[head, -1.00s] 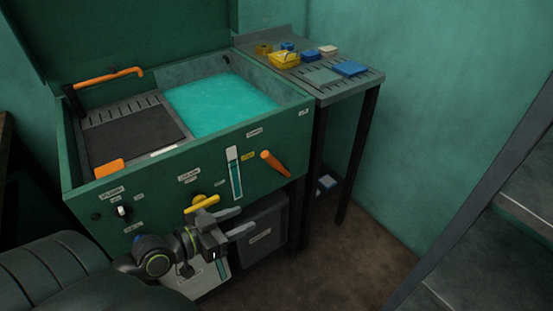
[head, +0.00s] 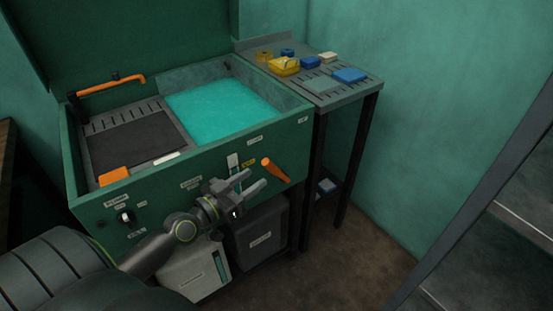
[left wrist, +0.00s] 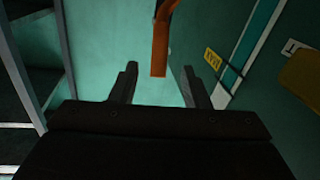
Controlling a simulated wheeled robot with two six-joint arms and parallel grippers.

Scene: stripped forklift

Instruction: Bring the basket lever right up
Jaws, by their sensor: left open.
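An orange lever (head: 276,170) sticks out of the front panel of the green tank (head: 225,165), right of a gauge strip and a small yellow tag. It slants from upper left to lower right in the head view. My left gripper (head: 257,180) is open just left of and below the lever. In the left wrist view the lever (left wrist: 160,45) comes down from the top, its end in line between the two open fingertips (left wrist: 160,75). I cannot tell whether they touch it. No label naming the basket lever is readable. My right gripper is out of view.
An orange bent handle (head: 110,82) stands at the tank's back left, beside a dark panel. A side table (head: 343,96) with a yellow basket (head: 284,66) and blue blocks adjoins the right. Below the panel are a white container (head: 190,272) and a dark box (head: 258,237).

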